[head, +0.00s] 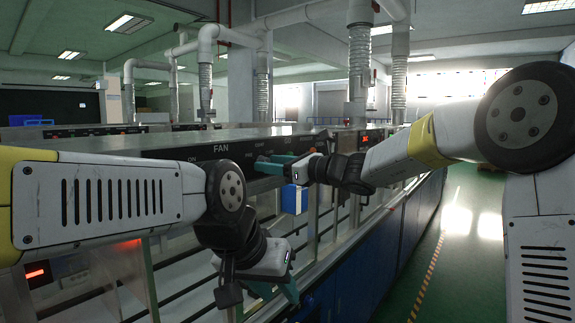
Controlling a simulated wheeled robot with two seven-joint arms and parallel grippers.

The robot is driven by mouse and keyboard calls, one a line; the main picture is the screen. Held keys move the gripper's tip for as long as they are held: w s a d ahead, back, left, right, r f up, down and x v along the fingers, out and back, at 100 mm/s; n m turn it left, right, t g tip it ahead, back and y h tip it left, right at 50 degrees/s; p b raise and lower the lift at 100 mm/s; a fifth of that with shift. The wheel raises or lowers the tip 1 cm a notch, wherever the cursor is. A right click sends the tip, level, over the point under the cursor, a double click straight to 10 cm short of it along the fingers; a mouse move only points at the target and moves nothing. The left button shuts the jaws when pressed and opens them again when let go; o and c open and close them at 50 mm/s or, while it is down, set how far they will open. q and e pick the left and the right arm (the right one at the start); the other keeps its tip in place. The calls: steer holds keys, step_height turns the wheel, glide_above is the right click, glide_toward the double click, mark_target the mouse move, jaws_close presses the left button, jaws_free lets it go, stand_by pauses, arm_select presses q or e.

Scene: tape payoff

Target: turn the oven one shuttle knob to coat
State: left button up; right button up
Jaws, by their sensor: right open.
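A dark control panel strip (180,152) runs along the top front edge of the oven line, with the white word FAN and smaller labels that are hard to read. My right gripper (272,164) reaches in from the right to this strip, just right of FAN. Its teal fingers are open and close to the panel face. I cannot make out the shuttle knob; the gripper covers part of the strip there. My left gripper (275,291) hangs lower, in front of the oven's lower front, pointing down. Its teal fingers show partly, and their gap is unclear.
A small blue and white box (294,199) is on the front below my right gripper. Blue cabinets (405,220) line the lower front. Ducts (205,75) rise behind the panel. The green floor aisle (460,255) at the right is clear.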

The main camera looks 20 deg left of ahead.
jaws_close()
stand_by(0.4)
steer(key=m, duration=1.1)
steer(key=shift+f+m+t, duration=0.15)
steer(key=shift+m+t, duration=0.25)
stand_by(0.4)
jaws_free()
